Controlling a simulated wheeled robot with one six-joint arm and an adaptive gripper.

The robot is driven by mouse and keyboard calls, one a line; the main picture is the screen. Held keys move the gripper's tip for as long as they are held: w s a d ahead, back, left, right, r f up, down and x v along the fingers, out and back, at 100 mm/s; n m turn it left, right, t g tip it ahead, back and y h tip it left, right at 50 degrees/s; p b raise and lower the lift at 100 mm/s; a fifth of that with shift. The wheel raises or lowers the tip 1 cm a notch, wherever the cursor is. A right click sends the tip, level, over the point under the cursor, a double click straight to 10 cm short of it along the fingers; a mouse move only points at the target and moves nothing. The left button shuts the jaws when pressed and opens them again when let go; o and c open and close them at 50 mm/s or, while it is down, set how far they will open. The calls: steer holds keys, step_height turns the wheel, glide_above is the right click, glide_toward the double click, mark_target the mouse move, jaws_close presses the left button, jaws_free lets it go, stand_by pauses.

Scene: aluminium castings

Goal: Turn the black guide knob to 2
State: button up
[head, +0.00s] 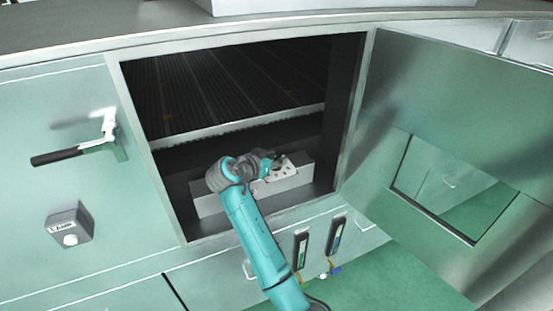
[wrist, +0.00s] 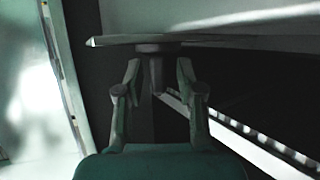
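My gripper (head: 278,160) reaches through the open hatch, close above a pale block with a light, holed plate (head: 283,174). In the wrist view my gripper (wrist: 158,72) has its two fingers apart. A dark knob-like piece (wrist: 155,72) stands between them under a thin flat plate (wrist: 135,40) seen edge-on. It looks like the black guide knob. Gaps show on both sides of it, so the fingers seem around it but not closed on it. Its pointer and any numbers cannot be read. In the head view my gripper hides the knob.
The hatch frame (head: 150,170) surrounds the dark opening, with a ribbed bed and a pale rail (head: 240,128) behind. The open door (head: 440,125) is at right. A black-handled lever (head: 75,153) and a grey button box (head: 69,226) are on the left panel.

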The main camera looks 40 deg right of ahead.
steer(key=shift+w+d+f, duration=0.1)
steer(key=shift+d+f, duration=0.05)
steer(key=shift+d, duration=0.2)
steer(key=shift+c, duration=0.2)
jaws_close()
steer(key=shift+n+t, duration=0.3)
steer(key=shift+t, duration=0.1)
steer(key=n+t+y, duration=0.1)
steer(key=n+t, duration=0.2)
steer(key=shift+y, duration=0.4)
steer(key=shift+w+n+t+y, duration=0.1)
steer(key=shift+n+t+y, duration=1.3)
steer(key=shift+n+t, duration=0.55)
steer(key=shift+a+n+y, duration=0.1)
steer(key=shift+n+y, duration=0.15)
steer(key=shift+y, duration=0.05)
